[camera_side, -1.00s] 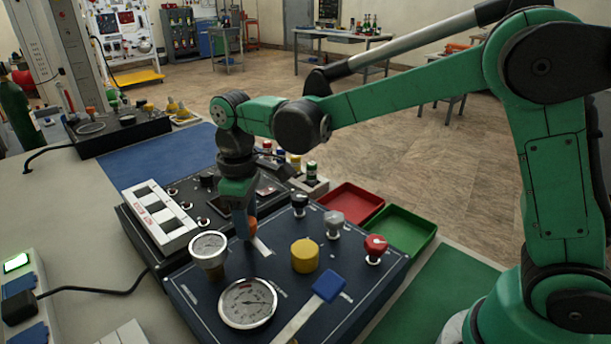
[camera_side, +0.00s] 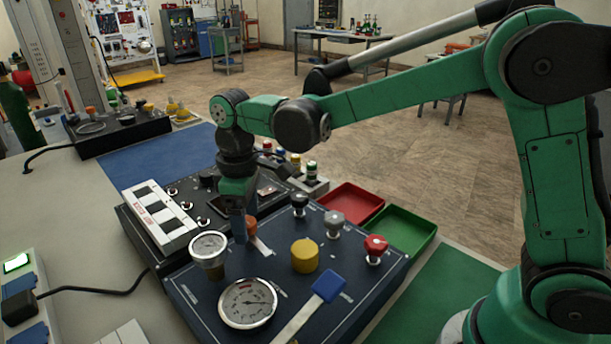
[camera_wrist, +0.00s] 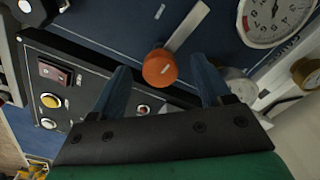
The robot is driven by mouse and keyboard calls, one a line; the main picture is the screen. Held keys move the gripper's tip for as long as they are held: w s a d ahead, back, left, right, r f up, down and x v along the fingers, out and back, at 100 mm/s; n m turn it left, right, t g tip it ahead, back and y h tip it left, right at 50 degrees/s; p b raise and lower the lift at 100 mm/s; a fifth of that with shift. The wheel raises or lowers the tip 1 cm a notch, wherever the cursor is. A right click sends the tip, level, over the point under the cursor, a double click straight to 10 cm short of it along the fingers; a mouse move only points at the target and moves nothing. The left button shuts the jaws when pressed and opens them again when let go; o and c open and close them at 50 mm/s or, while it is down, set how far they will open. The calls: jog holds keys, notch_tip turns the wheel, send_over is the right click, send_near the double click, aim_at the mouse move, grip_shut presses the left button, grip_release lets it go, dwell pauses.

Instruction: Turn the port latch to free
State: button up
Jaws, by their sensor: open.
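An orange knob (camera_wrist: 160,68) with a pale metal bar (camera_wrist: 187,26) reaching out from it is on the dark blue panel; I take it to be the port latch. In the side view the orange knob (camera_side: 251,226) is partly hidden by my gripper, and its bar shows to the lower right. My gripper (camera_wrist: 162,78) points down at the knob, with its blue fingers open and one on each side of it. A gap shows between the knob and each finger in the wrist view. In the side view my gripper (camera_side: 244,226) is low over the panel.
A small gauge (camera_side: 208,245) and a large gauge (camera_side: 248,302) stand left of and in front of the knob. A yellow knob (camera_side: 305,256), a red knob (camera_side: 375,248) and a blue-handled lever (camera_side: 328,287) are to the right.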

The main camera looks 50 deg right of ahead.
aim_at(251, 220)
jog(key=shift+r, duration=2.8)
jog(key=shift+s+d+r, duration=0.1)
jog(key=shift+s+d, duration=0.05)
jog(key=shift+d, duration=0.1)
jog(key=s+d+f+m+t, duration=0.2)
jog(key=s+d+m+t, duration=0.5)
jog(key=s+d, duration=0.2)
jog(key=shift+s+d+m, duration=0.2)
jog(key=shift+s+m, duration=0.2)
jog(key=shift+s, duration=0.05)
